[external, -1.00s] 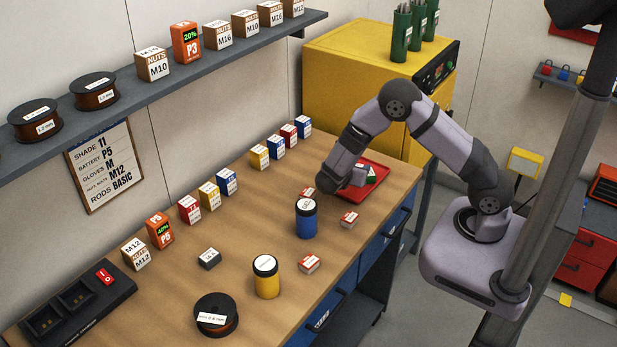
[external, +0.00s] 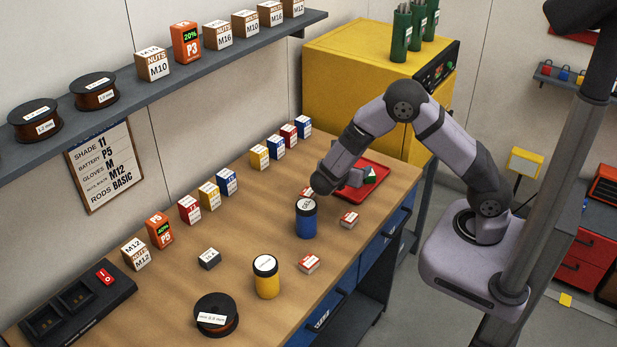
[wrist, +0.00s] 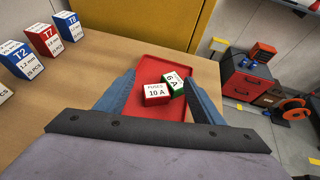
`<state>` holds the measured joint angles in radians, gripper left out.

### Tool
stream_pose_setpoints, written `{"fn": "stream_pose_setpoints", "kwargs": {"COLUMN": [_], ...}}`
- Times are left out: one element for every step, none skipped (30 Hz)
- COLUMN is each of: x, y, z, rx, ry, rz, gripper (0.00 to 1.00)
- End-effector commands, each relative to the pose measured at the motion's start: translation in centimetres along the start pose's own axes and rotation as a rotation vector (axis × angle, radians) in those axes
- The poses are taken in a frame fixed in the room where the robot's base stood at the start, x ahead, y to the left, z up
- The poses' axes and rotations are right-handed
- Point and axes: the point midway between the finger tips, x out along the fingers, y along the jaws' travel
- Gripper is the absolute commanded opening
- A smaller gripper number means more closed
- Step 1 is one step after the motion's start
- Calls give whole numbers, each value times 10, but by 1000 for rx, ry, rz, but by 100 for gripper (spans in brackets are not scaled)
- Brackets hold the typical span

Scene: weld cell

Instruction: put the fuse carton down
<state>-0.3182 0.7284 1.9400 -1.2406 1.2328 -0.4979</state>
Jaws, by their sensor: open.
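The fuse carton (wrist: 157,95), red and white and marked "FUSES 10 A", sits on the red tray (wrist: 158,130) in the wrist view. A green and white carton (wrist: 174,82) marked "6 A" stands at an angle right beside it; I cannot tell whether they touch. My gripper (wrist: 162,76) is open, with its two blue-grey fingers apart on either side of the cartons. In the external view my gripper (external: 358,173) is over the tray (external: 352,194). The green carton (external: 370,175) shows there, while the 10 A carton is mostly hidden behind the gripper.
A blue canister (external: 306,219) and small red-white cartons (external: 349,219) (external: 309,263) stand left of and below the tray. A yellow canister (external: 266,278) is nearer. Coloured boxes (external: 259,157) line the wall side. A yellow cabinet (external: 345,80) stands behind.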

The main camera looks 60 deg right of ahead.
Motion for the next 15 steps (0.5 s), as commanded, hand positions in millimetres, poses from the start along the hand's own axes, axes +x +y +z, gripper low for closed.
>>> {"fn": "stream_pose_setpoints", "kwargs": {"x": [-10,-16,-24,-29,-35,-42,-47,-52,-58,-62,-66,-70,-73,-76,-79], "y": [2,1,2,1,2,1,2,1,1,1,1,0,1,1,1], "z": [-3,-4,-3,-3,-3,-3,-3,-3,-3,-3,-2,-2,-2,-2,-1], "rx": [1,2,2,2,2,3,2,2,2,1,1,1,1,2,2], "ry": [0,2,0,1,1,2,1,1,1,2,2,1,1,1,1], "rz": [6,6,6,5,7,4,6,5,4,4,3,2,3,3,2], "gripper": [62,62,62,62,62,62,62,62,62,62,62,62,62,62,62]}}
